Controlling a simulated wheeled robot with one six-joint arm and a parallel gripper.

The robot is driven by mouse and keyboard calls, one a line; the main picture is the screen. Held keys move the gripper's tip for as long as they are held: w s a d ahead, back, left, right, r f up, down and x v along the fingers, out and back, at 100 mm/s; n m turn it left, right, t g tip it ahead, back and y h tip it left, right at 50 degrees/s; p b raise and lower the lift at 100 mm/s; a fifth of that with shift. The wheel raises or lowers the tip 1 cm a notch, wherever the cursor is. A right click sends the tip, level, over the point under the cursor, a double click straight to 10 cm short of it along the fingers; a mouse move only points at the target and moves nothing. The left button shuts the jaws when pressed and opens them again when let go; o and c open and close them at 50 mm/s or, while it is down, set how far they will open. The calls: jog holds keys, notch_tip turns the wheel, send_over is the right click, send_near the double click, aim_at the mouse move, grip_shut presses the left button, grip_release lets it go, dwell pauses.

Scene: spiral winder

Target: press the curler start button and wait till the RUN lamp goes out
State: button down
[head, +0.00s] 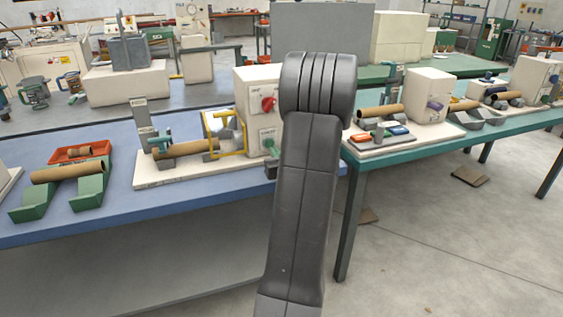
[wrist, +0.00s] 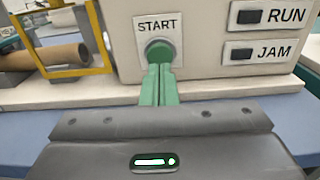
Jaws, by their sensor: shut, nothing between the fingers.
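The START button (wrist: 159,48) is a round green knob under the word START on the cream curler housing (wrist: 210,60). My gripper (wrist: 160,70) is shut and empty, its green fingers together and pointing at the button. The fingertips overlap the button's lower edge in the wrist view; I cannot tell whether they touch it. The RUN lamp (wrist: 248,16) is dark, and so is the JAM lamp (wrist: 242,54) below it. In the head view my arm hides part of the curler housing (head: 251,88), which has a red knob.
A yellow frame (head: 244,140) and a cardboard tube (head: 187,148) are left of the housing on the blue bench (head: 120,210). Another tube (head: 70,171) rests on green cradles. A teal bench (head: 450,145) with more machines stands to the right.

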aim_at(269, 143)
jog(key=shift+x, duration=1.35)
